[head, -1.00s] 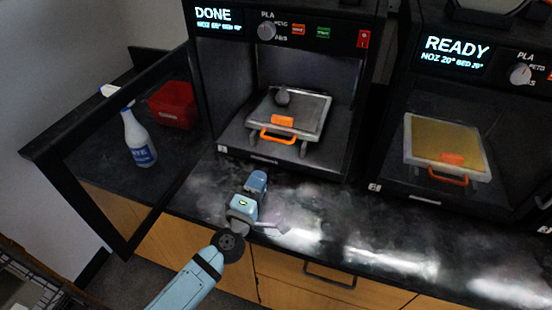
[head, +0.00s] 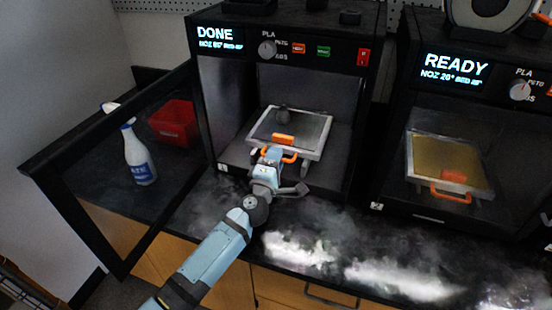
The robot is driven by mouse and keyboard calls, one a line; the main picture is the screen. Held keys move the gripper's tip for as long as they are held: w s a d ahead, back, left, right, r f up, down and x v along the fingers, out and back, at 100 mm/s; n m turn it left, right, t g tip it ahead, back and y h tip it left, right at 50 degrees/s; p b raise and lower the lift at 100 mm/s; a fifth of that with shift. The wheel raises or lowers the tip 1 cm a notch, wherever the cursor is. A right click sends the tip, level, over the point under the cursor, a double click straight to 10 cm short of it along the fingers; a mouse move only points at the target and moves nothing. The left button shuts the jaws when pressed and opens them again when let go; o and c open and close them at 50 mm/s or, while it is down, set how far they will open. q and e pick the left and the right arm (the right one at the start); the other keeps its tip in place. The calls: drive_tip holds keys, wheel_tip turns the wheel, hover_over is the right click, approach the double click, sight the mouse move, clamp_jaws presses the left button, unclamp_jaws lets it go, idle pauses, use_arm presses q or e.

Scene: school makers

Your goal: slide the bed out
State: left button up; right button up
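The printer (head: 206,120) on the left reads DONE and its door (head: 62,141) stands open to the left. An orange handle (head: 290,157) is on the bed's front edge. My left gripper (head: 271,157) is at the printer's opening, at the left part of the handle and overlapping it in view. Its fingers are small and partly hidden, so I cannot tell whether they grip the handle. My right gripper is not in view.
A second printer (head: 385,165) reading READY stands at the right, with a yellow bed (head: 440,163) behind its front. A spray bottle (head: 139,158) and a red bin (head: 174,124) are behind the open door. The dark counter (head: 330,230) in front is clear.

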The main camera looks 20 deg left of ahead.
use_arm(q)
drive_tip(key=shift+w, duration=0.25)
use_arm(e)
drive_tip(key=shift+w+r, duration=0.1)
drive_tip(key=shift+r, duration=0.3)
use_arm(q)
clamp_jaws()
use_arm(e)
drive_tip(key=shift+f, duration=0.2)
